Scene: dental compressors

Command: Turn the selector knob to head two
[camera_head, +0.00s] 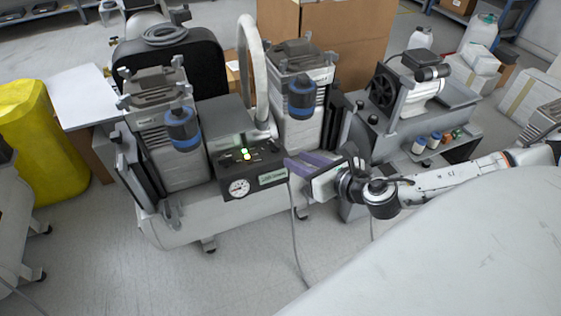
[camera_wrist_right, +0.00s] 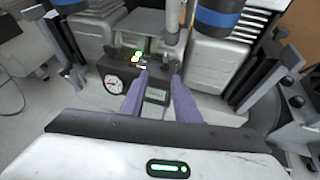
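The compressor's dark control box (camera_head: 252,172) sits between two finned pump heads, the left one (camera_head: 160,130) and the right one (camera_head: 297,100). Its front has a round white gauge (camera_head: 239,188) and a small lit label panel (camera_head: 272,177); lights glow on top (camera_head: 246,154). My right gripper (camera_head: 288,168) has purple fingers and reaches the box's right end. In the right wrist view, its fingertips (camera_wrist_right: 158,75) are apart, with the panel (camera_wrist_right: 156,95) showing between them and the gauge (camera_wrist_right: 113,85) to their left. I cannot clearly make out the selector knob near the fingertips. My left gripper is out of view.
A pale hose (camera_head: 251,65) arches up behind the control box. A smaller compressor (camera_head: 408,95) stands to the right, with several small jars before it. A yellow bin (camera_head: 38,135) stands at the left. The floor in front (camera_head: 190,280) is mostly clear.

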